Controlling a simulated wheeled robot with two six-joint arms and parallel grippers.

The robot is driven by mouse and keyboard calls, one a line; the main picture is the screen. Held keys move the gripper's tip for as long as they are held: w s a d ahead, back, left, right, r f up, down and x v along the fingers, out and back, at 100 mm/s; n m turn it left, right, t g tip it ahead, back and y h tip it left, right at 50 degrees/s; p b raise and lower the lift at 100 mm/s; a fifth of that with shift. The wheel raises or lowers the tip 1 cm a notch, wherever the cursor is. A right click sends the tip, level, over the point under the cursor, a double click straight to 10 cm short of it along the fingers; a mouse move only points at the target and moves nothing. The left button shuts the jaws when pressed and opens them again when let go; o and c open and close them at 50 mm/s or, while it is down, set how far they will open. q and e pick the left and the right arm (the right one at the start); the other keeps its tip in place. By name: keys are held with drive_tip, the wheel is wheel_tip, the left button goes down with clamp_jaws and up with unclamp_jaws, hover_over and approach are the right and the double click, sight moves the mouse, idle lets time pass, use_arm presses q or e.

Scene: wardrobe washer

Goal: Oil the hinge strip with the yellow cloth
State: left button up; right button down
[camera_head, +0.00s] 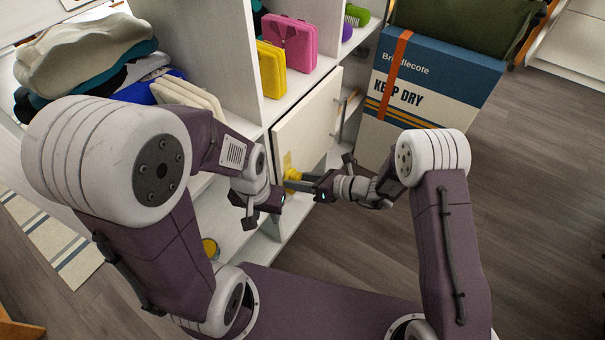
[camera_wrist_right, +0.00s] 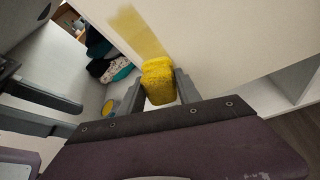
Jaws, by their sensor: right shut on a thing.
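The yellow cloth (camera_head: 291,174) is a small folded pad between the fingers of my right gripper (camera_head: 297,184). In the right wrist view the cloth (camera_wrist_right: 158,80) is pressed between both fingers, against or very close to the pale door panel (camera_head: 305,118). A yellowish-tan strip (camera_wrist_right: 139,32) on that panel runs up from the cloth; I cannot tell whether it is the hinge strip or an oil mark. My left gripper (camera_head: 266,211) is empty, its fingers apart, just left of and below the right one.
A round yellow-topped tin (camera_head: 210,248) stands on the low shelf. Folded clothes (camera_head: 90,55) lie on the upper left. Pink (camera_head: 290,42) and yellow cases (camera_head: 271,69) fill a shelf. A large box (camera_head: 432,85) stands right of the wardrobe. Floor at the right is clear.

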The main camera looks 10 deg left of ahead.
drive_tip(key=shift+s+a, duration=0.1)
drive_tip(key=shift+s, duration=0.3)
drive_tip(key=s+d+p, duration=0.1)
drive_tip(key=s+d, duration=0.1)
drive_tip(key=d, duration=0.3)
drive_tip(key=shift+d, duration=0.35)
drive_tip(key=shift+s+d+p, duration=0.2)
drive_tip(key=shift+s+d, duration=0.05)
drive_tip(key=shift+d, duration=0.5)
drive_tip(key=shift+s+d+p, duration=0.2)
drive_tip(key=shift+s+d, duration=0.05)
drive_tip(key=shift+d, duration=0.45)
drive_tip(key=c, duration=1.5)
unclamp_jaws()
drive_tip(key=c, duration=0.7)
drive_tip(key=c, duration=2.2)
unclamp_jaws()
